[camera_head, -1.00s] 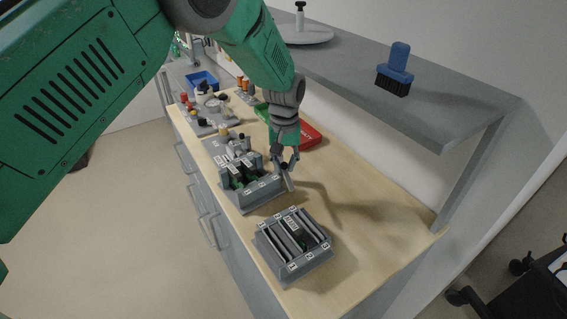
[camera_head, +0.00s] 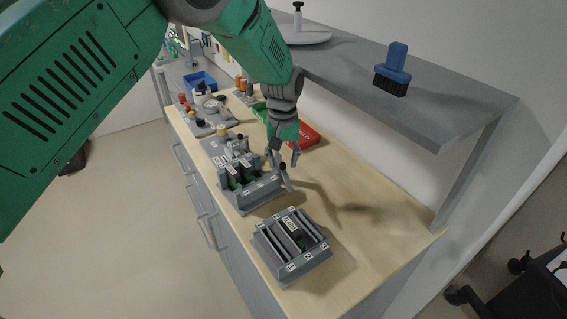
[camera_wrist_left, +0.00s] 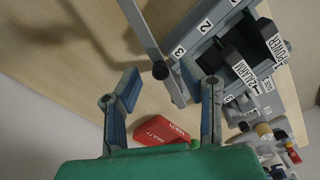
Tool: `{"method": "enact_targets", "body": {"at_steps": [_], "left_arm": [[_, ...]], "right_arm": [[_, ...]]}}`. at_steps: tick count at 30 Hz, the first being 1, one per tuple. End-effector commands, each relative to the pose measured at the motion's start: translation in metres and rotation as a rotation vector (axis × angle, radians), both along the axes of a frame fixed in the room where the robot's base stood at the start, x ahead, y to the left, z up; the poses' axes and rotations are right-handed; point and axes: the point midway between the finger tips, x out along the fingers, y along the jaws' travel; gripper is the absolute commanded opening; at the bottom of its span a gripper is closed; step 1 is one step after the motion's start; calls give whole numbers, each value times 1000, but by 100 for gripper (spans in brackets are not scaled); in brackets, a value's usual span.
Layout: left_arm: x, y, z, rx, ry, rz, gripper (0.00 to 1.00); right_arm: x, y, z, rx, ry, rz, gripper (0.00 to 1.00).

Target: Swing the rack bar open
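The grey rack (camera_head: 262,196) stands on the bench and holds dark labelled modules. It also shows at the upper right of the left wrist view (camera_wrist_left: 205,30). The rack bar (camera_head: 287,180) is at the rack's right end; in the wrist view the bar (camera_wrist_left: 143,28) runs up and left from the rack's corner. Its dark knob (camera_wrist_left: 160,70) shows near that corner. My left gripper (camera_head: 283,156) is close to the knob end, fingers apart. In the wrist view its fingertips (camera_wrist_left: 170,88) lie either side of the knob in the picture; contact is not clear. My right gripper is not seen.
A second grey rack (camera_head: 278,266) stands nearer on the bench. A red box (camera_head: 308,137) lies behind my gripper. A shelf (camera_head: 440,110) with a blue brush (camera_head: 393,70) overhangs the back. Bare bench (camera_head: 375,225) lies to the right.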

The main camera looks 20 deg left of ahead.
Motion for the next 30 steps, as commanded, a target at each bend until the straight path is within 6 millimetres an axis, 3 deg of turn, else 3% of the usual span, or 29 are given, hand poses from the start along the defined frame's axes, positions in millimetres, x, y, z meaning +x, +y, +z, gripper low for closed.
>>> {"method": "enact_targets", "body": {"at_steps": [9, 20, 24, 28, 30], "left_arm": [[1, 0, 51, 0, -2, 0, 36], [1, 0, 60, 0, 0, 0, 36], [0, 3, 59, -16, 1, 27, 0], [-9, 21, 56, -124, 4, 195, 0], [-19, 38, 54, -243, 10, 389, 0]], "right_arm": [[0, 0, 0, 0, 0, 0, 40], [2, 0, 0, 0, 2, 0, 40], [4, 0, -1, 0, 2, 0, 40], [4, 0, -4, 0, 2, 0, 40], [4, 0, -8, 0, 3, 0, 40]]}}
